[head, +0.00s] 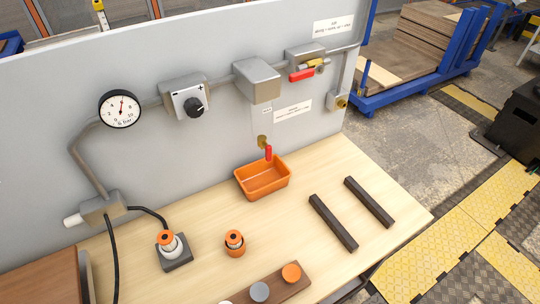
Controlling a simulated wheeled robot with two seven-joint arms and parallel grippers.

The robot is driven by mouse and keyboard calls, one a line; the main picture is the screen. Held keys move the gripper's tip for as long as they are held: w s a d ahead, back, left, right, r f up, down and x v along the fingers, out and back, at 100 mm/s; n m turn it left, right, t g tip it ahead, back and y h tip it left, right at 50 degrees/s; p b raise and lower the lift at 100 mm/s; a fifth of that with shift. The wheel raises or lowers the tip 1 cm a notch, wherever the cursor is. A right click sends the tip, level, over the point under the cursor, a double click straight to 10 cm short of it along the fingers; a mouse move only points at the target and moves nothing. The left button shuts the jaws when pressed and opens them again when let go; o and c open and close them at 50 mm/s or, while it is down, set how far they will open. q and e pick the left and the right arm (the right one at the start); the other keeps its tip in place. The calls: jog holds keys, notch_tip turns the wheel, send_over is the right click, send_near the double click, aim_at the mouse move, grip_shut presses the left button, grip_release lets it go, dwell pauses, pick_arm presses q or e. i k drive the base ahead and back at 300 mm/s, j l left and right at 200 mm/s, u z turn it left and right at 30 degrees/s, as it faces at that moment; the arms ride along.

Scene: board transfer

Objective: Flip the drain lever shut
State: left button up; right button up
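A small red lever (268,153) on a brass valve (262,141) shows low on the grey panel, just above an orange bin (263,180); it looks like the drain lever. It points roughly downward, its lower end in front of the bin's back rim. A second, larger red lever (301,75) lies roughly level beside a brass fitting below the right-hand grey box (305,54). The pressure gauge (120,108) is at the panel's left, its needle pointing about upward. Neither of my grippers is in view.
A regulator with a black knob (194,107) is on the panel. Bench space before the bin is clear.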

aim_at(268, 147)
jog(key=k+l+u, duration=0.4)
jog(key=k+l, duration=0.15)
jog(key=k, duration=0.3)
